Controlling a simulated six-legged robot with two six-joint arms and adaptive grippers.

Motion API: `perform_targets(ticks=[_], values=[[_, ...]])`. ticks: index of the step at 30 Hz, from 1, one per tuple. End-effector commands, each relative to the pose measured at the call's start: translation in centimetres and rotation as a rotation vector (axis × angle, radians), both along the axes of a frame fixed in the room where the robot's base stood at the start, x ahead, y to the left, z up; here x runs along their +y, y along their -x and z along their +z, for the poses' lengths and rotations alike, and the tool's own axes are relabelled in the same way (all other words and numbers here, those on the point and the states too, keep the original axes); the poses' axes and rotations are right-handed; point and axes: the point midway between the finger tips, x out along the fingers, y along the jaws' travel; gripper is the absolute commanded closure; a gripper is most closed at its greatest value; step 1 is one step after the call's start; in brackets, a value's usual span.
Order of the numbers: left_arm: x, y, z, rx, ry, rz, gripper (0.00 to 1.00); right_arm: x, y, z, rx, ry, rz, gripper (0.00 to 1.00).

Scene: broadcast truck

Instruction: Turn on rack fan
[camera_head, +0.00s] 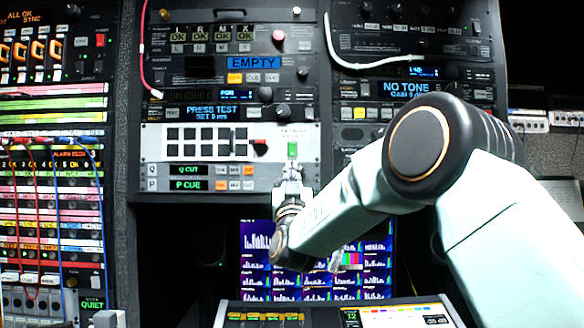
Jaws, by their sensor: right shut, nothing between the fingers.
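A small switch lit green (292,150) sits at the right of the pale grey panel (222,145) in the middle rack. The label above it is too small to read, so I cannot tell for sure that it is the rack fan switch. My right gripper (291,172) is shut and empty, its tips just below the green switch. I cannot tell whether they touch the panel. A small pale part at the bottom left edge (108,319) may be my left gripper; its fingers do not show.
Dark buttons and a red control (261,148) lie left of the switch. A monitor (262,262) and a lit desk console (262,317) stand lower down. Cables hang over the left rack (62,190).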

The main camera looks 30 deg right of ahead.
Motion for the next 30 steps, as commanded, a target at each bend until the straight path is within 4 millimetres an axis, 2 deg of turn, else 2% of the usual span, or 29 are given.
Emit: perform_targets(ticks=[1, 3, 10, 15, 30], values=[[0.0, 0.0, -0.8, 0.0, 0.0, 0.0, 0.68, 0.3, 0.4, -1.3, 0.003, -0.001, 0.001, 1.0], [0.0, 0.0, -1.3, 0.0, 0.0, 0.0, 0.68, 0.7, 1.1, -2.4, 0.002, -0.001, 0.001, 1.0], [0.0, 0.0, -2.4, 0.0, 0.0, 0.0, 0.68, 1.9, 2.9, -5.1, 0.001, 0.0, 0.002, 1.0], [0.0, 0.0, -2.6, 0.0, 0.0, 0.0, 0.68, 2.2, 3.6, -5.8, 0.0, -0.001, 0.001, 1.0], [0.0, 0.0, -2.6, 0.0, 0.0, 0.0, 0.68, 2.3, 3.9, -5.8, -0.002, -0.001, 0.0, 1.0]])
